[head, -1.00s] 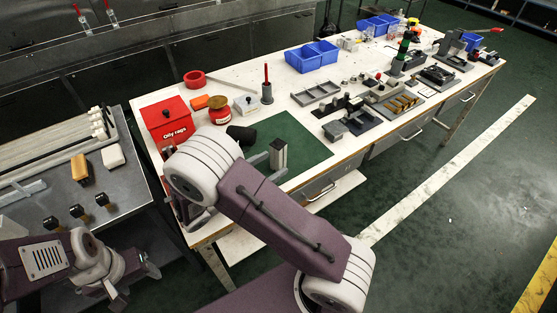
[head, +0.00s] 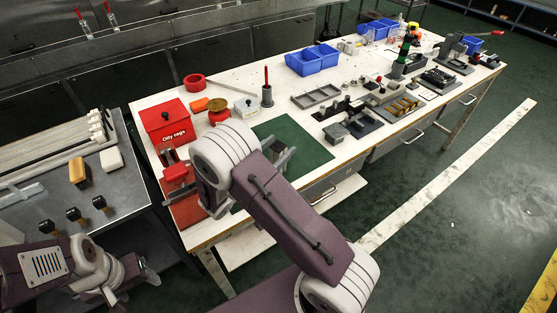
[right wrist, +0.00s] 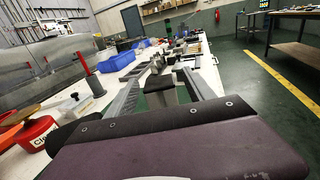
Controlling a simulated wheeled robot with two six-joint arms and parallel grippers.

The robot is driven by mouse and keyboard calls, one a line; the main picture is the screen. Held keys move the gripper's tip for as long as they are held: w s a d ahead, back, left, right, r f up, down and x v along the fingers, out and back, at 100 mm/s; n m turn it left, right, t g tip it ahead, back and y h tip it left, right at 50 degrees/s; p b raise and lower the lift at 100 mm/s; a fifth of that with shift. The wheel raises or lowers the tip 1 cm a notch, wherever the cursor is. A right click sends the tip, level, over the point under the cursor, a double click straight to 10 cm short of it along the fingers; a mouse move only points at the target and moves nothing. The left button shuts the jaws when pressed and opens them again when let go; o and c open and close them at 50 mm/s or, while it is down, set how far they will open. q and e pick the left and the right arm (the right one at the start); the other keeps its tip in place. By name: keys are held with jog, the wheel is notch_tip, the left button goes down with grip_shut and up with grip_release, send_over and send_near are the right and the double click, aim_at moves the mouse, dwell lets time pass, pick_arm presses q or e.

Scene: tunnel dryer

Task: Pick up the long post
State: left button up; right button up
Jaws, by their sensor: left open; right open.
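A grey upright block with a dark top (right wrist: 160,88), probably the long post, stands on the green mat (head: 305,150). In the right wrist view it is between the two fingers of my right gripper (right wrist: 160,78). The fingers are spread, and I cannot tell whether they touch it. In the head view my right gripper (head: 277,156) is over the mat, and my arm hides most of the space around it. My left gripper (head: 112,296) is open and empty, low at the left, beside the grey side table (head: 128,196).
On the white bench, a red rag box (head: 165,122), a red jar (head: 218,112) and a red rod on a grey base (head: 267,92) stand behind the mat. Grey fixtures (head: 352,122) and blue bins (head: 312,60) lie to the right. Pale rods (head: 45,150) lie on the side table.

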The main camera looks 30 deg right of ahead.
jog(key=shift+w+d, duration=0.1)
jog(key=shift+d, duration=0.05)
jog(key=shift+c, duration=1)
grip_shut()
jog(key=shift+r, duration=0.15)
jog(key=r, duration=0.1)
jog(key=r+p, duration=0.1)
jog(key=r, duration=0.2)
jog(key=shift+s+d+r, duration=0.1)
jog(key=shift+s+r, duration=0.15)
jog(key=shift+r, duration=0.05)
jog(key=s+d+r+p, duration=0.2)
jog(key=s+d+r, duration=0.4)
jog(key=s+d, duration=0.2)
